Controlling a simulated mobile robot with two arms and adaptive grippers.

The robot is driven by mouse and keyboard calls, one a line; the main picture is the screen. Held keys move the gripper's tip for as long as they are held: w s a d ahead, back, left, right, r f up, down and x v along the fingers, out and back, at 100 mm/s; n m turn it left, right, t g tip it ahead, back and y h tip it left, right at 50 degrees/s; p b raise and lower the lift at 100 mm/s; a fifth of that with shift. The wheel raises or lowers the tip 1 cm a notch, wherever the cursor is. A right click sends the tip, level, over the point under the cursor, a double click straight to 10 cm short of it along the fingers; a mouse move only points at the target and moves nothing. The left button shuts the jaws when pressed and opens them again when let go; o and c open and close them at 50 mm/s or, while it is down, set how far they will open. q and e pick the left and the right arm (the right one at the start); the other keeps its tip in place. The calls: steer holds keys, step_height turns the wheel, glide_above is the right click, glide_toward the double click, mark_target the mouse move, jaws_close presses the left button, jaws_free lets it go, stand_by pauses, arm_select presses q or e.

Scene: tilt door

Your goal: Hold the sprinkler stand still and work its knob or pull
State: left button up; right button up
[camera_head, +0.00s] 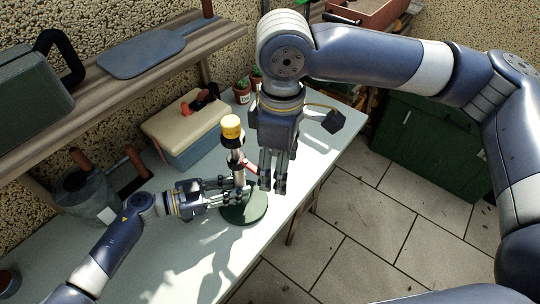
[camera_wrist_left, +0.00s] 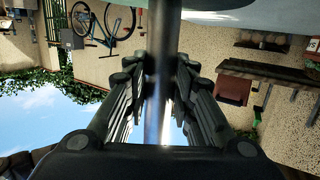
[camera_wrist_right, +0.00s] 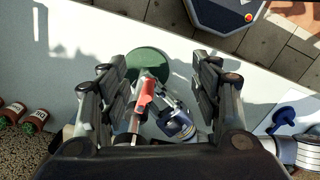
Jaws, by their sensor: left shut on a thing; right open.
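The sprinkler stand stands upright on the table, with a round dark green base (camera_head: 243,207), a grey post and a yellow top (camera_head: 231,127). My left gripper (camera_head: 236,190) is shut on the post, low above the base. In the left wrist view the grey post (camera_wrist_left: 162,65) runs between its fingers. A red lever or pull (camera_head: 250,166) sticks out from the post toward the right. My right gripper (camera_head: 272,182) points down, open, just right of the post. In the right wrist view the red part (camera_wrist_right: 146,92) lies between its spread fingers, with no visible contact.
A cream and blue cooler box (camera_head: 185,135) stands behind the stand. Small potted cacti (camera_head: 242,92) are at the back. A metal watering can (camera_head: 85,190) is at the left. A shelf (camera_head: 120,85) runs above. The front table is clear.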

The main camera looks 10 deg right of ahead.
steer(key=shift+s+d, duration=0.2)
steer(key=shift+s, duration=0.05)
step_height(320, 180, up, 12)
stand_by(0.6)
arm_select(q)
steer(key=o, duration=1.3)
steer(key=shift+o, duration=0.2)
steer(key=o, duration=0.6)
